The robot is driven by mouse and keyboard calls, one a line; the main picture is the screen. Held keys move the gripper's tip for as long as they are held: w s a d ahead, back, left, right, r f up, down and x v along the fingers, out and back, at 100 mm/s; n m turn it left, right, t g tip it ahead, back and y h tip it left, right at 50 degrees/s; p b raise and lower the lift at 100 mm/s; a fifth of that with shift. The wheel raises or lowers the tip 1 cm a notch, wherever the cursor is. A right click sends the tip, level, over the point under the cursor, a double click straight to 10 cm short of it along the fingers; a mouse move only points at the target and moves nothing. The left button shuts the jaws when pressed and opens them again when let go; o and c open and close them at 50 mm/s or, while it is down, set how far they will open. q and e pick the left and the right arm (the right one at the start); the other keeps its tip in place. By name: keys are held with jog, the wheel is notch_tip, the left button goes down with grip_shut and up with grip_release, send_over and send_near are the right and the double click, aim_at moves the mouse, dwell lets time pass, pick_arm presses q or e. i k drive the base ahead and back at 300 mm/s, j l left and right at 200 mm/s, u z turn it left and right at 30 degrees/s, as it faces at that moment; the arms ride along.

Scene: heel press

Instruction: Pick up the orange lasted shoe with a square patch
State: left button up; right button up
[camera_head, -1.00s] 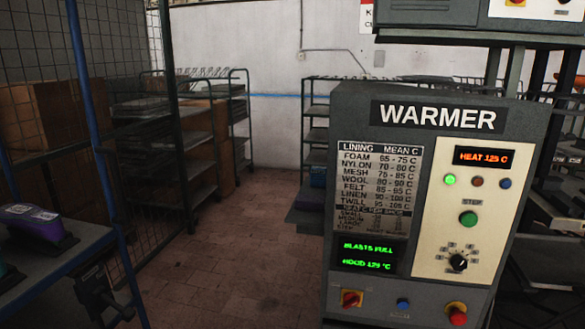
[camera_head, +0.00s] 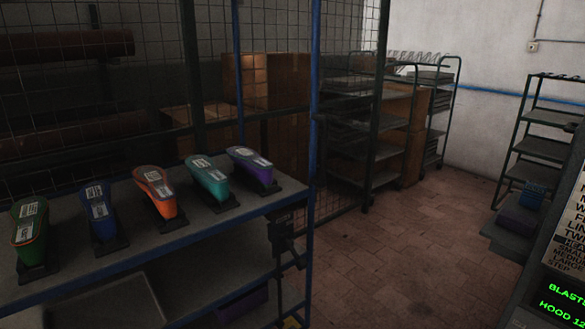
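The orange lasted shoe (camera_head: 157,190) stands in the middle of a row of shoes on the grey shelf at the left. It has a pale label on top and sits on a dark stand. Whether it bears a square patch is too small to tell. A teal shoe (camera_head: 213,183) is to its right and a blue shoe (camera_head: 99,212) to its left. Neither of my grippers shows in the head view.
A purple shoe (camera_head: 253,168) and a green shoe (camera_head: 29,232) stand at the row's ends. The shelf (camera_head: 190,228) has a blue front edge and post. The warmer (camera_head: 560,275) is at the right edge. Tiled floor (camera_head: 400,240) lies open between them.

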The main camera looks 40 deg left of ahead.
aim_at(152, 179)
jog(key=u, duration=2.05)
jog(key=z, duration=0.15)
jog(key=i, duration=0.05)
